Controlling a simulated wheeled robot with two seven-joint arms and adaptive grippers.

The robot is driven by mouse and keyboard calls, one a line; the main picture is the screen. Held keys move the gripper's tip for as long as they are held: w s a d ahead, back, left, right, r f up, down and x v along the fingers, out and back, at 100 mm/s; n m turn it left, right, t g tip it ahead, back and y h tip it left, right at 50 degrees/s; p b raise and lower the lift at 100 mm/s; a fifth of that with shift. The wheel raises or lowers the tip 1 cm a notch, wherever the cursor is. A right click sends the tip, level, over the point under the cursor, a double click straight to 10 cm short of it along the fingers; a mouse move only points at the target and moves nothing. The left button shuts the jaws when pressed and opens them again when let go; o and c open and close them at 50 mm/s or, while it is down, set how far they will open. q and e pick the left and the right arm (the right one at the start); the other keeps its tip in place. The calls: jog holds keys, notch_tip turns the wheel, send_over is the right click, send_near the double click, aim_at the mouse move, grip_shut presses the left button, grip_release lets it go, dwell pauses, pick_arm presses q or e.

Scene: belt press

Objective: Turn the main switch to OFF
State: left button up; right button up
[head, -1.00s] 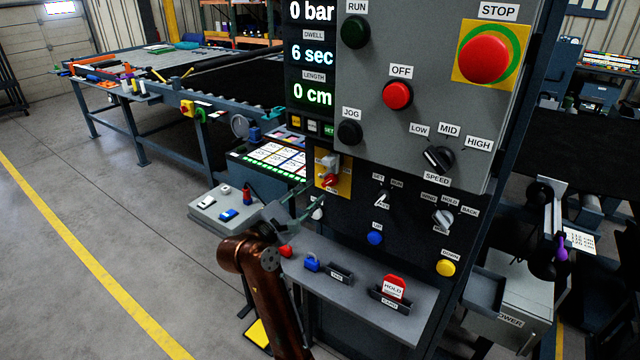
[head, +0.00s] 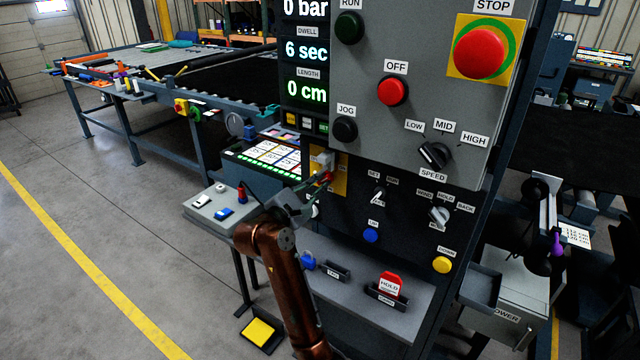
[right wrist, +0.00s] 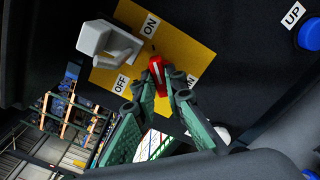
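The main switch is a small red handle (right wrist: 158,76) on a yellow plate (right wrist: 187,48) with ON and OFF labels. In the right wrist view the handle stands nearly upright in the picture, its upper end below the upper ON label; OFF is to its left. In the head view the red handle (head: 328,176) is partly hidden by my gripper. My right gripper (right wrist: 157,88) has its green fingers parted, one on each side of the handle's lower part; contact is not clear. It also shows in the head view (head: 318,186). My left gripper is out of view.
A light grey bracket-like piece (right wrist: 108,42) sits on the plate beside the handle, close to the fingers. A blue UP button (right wrist: 310,35) is at right. Below the panel is a grey shelf (head: 345,290); a grey box with switches (head: 213,208) stands left.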

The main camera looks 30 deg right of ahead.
grip_shut()
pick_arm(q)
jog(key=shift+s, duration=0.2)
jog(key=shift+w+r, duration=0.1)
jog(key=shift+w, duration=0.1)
